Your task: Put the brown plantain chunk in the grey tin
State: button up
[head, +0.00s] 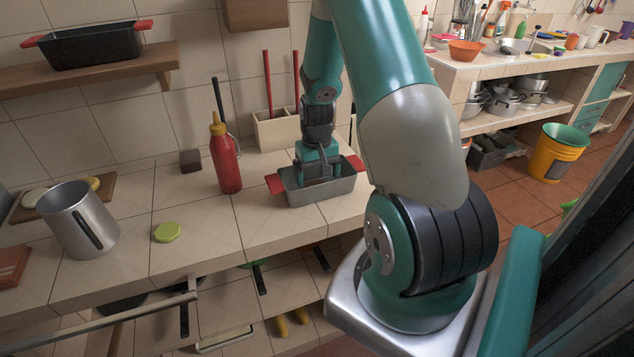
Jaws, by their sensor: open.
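The grey tin (318,192), a loaf-shaped pan with red end handles, stands on the tiled counter right of centre. My gripper (319,177) is over the tin with its fingers down at or inside the opening. The fingers are apart, and much of the tin's inside is hidden behind them. I cannot make out a plantain chunk in the tin. A small dark brown block (190,161) sits against the wall, left of the red bottle; I cannot tell whether it is the plantain chunk.
A red bottle (225,158) stands left of the tin. A cream holder (275,131) with red-handled tools is behind it. A dark pan (93,46) rests on the wall shelf.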

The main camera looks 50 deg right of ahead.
notch_tip(320, 180, up, 9)
jog(key=b, duration=0.1)
jog(key=w+a+r+n+t+y, duration=0.15)
jog(key=a+r+n, duration=0.35)
jog(key=a, duration=0.9)
jog(key=s+a+r+n+y, duration=0.1)
jog(key=s+a+r+n, duration=0.3)
jog(key=s+a, duration=0.4)
jog(key=s+a+r+n+g+y, duration=0.1)
jog(key=s+a+r+n, duration=0.3)
jog(key=a, duration=1.2)
jog(key=s+r, duration=0.1)
jog(key=s, duration=0.3)
jog(key=shift+s+a+y, duration=0.2)
jog(key=shift+s+y, duration=0.15)
jog(key=shift+g, duration=0.25)
